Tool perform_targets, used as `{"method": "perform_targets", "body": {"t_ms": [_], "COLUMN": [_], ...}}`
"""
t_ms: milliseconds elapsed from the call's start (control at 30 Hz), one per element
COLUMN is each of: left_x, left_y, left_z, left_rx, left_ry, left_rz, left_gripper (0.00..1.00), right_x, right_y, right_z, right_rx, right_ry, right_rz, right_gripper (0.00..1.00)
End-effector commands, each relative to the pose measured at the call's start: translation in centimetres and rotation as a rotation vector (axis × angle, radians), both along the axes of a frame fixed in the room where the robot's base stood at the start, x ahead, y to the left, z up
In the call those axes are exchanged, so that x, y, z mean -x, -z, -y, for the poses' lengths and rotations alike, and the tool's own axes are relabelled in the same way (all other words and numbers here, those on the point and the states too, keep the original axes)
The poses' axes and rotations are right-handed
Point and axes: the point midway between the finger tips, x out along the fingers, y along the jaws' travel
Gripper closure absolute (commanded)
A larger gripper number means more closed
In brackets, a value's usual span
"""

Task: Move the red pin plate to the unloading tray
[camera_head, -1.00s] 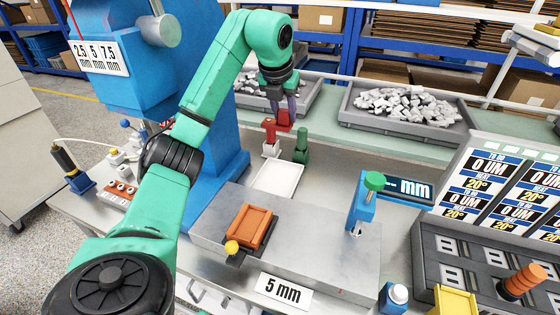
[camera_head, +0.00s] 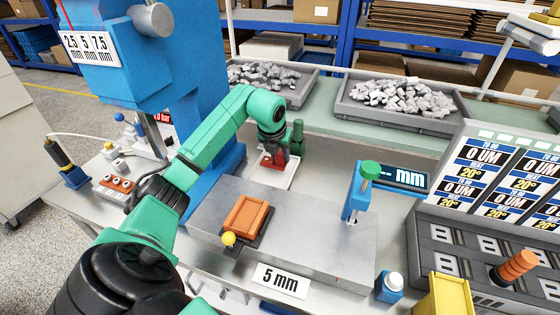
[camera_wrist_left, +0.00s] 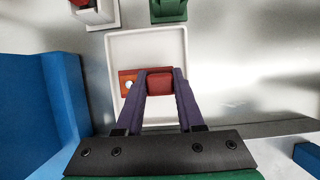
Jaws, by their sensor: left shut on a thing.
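My left gripper (camera_wrist_left: 160,100) is shut on the red pin plate (camera_wrist_left: 159,82), with a finger on each side of its red block. An orange-red part with a pale round spot shows to the left of the block. The plate is over the white unloading tray (camera_wrist_left: 184,58), inside its rim as seen from the left wrist. In the head view the plate (camera_head: 273,161) is low at the tray (camera_head: 268,178), below my left gripper (camera_head: 273,148). I cannot tell whether it touches the tray floor. My right gripper is not in view.
A green post (camera_head: 298,134) stands just behind the tray. The blue press (camera_head: 206,120) rises to the left. A grey metal slab (camera_head: 315,240) with an orange block (camera_head: 246,214) lies in front. Bins of grey pieces (camera_head: 402,98) stand at the back.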

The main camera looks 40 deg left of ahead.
Motion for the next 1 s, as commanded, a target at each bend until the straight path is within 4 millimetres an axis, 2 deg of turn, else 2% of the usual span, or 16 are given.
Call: {"method": "perform_targets", "body": {"t_ms": [33, 133, 467, 500, 533, 567, 833, 1000], "left_x": [0.1, 0.0, 0.0, 0.0, 0.0, 0.0, 0.0, 0.5], "left_y": [1.1, 2.5, 3.1, 2.9, 2.9, 2.9, 2.8, 1.0], "left_z": [0.1, 0.1, 0.0, 0.0, 0.0, 0.0, 0.0, 0.2], "left_rx": [0.004, 0.002, 0.000, 0.000, 0.000, 0.000, 0.000, -0.002], "left_ry": [0.002, 0.000, 0.001, 0.001, 0.001, 0.001, 0.001, 0.002], "left_rz": [-0.006, -0.003, -0.001, -0.002, -0.002, -0.002, -0.002, 0.004], "left_gripper": [1.00, 1.00, 1.00, 0.48, 0.36, 0.33, 0.33, 0.33], "right_x": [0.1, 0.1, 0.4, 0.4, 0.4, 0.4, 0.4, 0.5], "right_y": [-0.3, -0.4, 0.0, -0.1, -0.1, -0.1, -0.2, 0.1], "right_z": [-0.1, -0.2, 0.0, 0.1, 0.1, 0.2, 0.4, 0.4], "right_rx": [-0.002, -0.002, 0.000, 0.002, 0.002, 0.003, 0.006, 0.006], "right_ry": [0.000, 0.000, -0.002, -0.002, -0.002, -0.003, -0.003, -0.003], "right_rz": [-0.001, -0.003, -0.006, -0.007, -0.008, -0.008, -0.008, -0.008], "right_gripper": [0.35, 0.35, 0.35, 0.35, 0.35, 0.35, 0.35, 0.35]}}
